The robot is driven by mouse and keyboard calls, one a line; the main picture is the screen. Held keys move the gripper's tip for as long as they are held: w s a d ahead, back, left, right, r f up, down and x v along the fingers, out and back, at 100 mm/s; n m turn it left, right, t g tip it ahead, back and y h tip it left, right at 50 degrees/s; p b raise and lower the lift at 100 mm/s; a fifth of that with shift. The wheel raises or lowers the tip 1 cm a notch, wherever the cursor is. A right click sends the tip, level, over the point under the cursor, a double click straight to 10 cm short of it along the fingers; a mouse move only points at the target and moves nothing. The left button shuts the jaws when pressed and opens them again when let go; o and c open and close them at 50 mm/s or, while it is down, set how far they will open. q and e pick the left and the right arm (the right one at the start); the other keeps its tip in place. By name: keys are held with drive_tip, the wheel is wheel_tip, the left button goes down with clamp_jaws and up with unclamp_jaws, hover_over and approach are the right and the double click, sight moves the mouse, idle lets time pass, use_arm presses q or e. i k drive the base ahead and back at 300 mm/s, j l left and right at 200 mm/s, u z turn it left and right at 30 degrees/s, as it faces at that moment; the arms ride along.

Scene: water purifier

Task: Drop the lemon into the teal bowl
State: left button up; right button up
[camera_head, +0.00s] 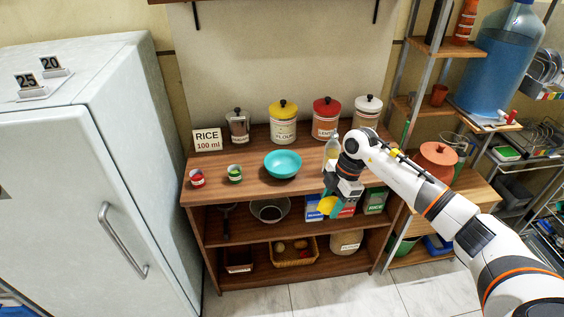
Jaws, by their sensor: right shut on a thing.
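The teal bowl (282,164) stands upright on the wooden top of the shelf unit, near its middle. My right gripper (329,202) points down in front of the top's front edge, to the right of the bowl and lower in the picture. It is shut on the yellow lemon (327,206), which shows between and below the fingers, apart from the bowl. The fingers cover part of the lemon. My left gripper is not in view.
Two small cans, one red (197,178) and one green (235,174), stand left of the bowl. A clear bottle (332,148) stands near my right arm.

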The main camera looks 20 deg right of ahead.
sight(287, 171)
drive_tip(key=i, duration=0.95)
